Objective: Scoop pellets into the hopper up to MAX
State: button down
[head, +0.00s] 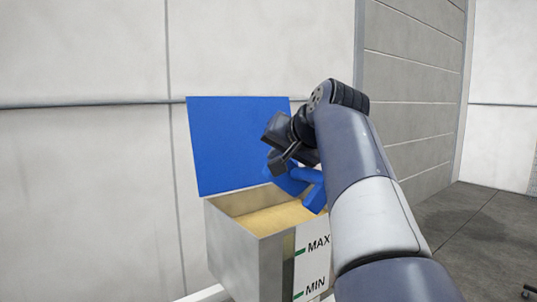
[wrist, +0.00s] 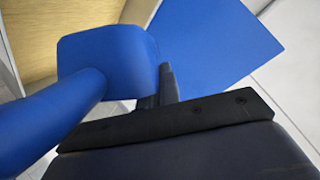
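The hopper (head: 232,242) is a grey metal box with its blue lid (head: 232,145) standing open at the back. Tan pellets (head: 268,217) lie inside, below the rim. A white label (head: 313,262) on its front carries green MAX and MIN marks; a narrow strip stands beside it, and I cannot read the level there. My gripper (head: 284,160) is above the hopper, shut on a blue scoop (head: 300,183). In the wrist view the scoop (wrist: 108,62) shows close up, with pellets (wrist: 60,28) behind it. The scoop's inside is hidden, so its load cannot be told.
A pale wall (head: 90,180) stands behind the hopper, and a grey panelled wall (head: 415,90) is to the right. Grey floor (head: 485,235) is open at the right. My arm covers the hopper's right side in the head view.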

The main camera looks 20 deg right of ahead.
jog(key=a+n, duration=0.1)
jog(key=f+n+h+b, duration=0.1)
jog(key=shift+w+a+n+g, duration=0.1)
jog(key=shift+a+n+g, duration=0.2)
jog(key=shift+a+g, duration=0.1)
jog(key=s+n+h+b, duration=0.1)
jog(key=s, duration=0.2)
jog(key=s+n+b, duration=0.1)
jog(key=s, duration=0.2)
jog(key=s+r+n+h+b, duration=0.1)
jog(key=s, duration=0.3)
jog(key=shift+d+h, duration=0.25)
jog(key=shift+h, duration=0.05)
jog(key=shift+w, duration=0.1)
